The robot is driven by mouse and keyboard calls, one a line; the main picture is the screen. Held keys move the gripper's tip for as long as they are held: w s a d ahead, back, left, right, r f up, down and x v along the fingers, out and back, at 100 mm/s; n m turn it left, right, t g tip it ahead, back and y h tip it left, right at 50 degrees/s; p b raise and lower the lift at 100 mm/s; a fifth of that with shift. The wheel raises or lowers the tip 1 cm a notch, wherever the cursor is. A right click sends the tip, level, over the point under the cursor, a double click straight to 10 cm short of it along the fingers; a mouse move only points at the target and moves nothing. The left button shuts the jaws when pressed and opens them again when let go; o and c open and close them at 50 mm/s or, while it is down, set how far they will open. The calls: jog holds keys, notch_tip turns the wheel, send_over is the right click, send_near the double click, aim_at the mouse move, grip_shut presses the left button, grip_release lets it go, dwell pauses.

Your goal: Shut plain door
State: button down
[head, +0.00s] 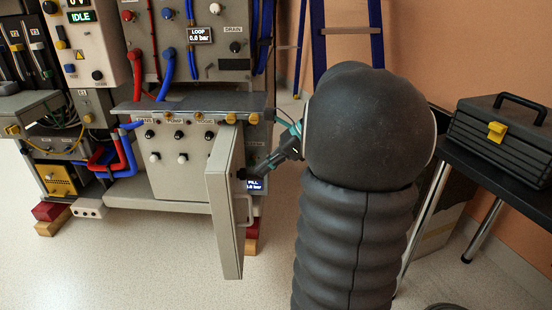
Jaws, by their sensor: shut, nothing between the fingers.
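The plain beige door (222,225) stands open, swung out from the front of the grey cabinet (180,185) and seen nearly edge-on. A small loop handle (247,210) shows on its right side. My gripper (252,174) is shut and empty, close to the right side of the door and above the handle. I cannot tell whether the fingertips touch the door. My dark arm hides the area to the right of the gripper.
A small display (254,185) shows beside the gripper. Red and blue hoses (120,155) hang left of the cabinet. A blue ladder (318,45) stands behind. A black toolbox (503,135) sits on a dark table (522,200) at right. Floor in front of the door is clear.

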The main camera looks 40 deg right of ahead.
aim_at(232, 183)
jog(key=w+a, duration=0.1)
jog(key=a+f, duration=0.1)
jog(key=w+a, duration=0.1)
jog(key=a, duration=0.1)
jog(key=shift+w+f, duration=0.3)
jog(key=shift+f, duration=0.1)
jog(key=shift+w+a, duration=0.35)
jog(key=shift+a, duration=0.05)
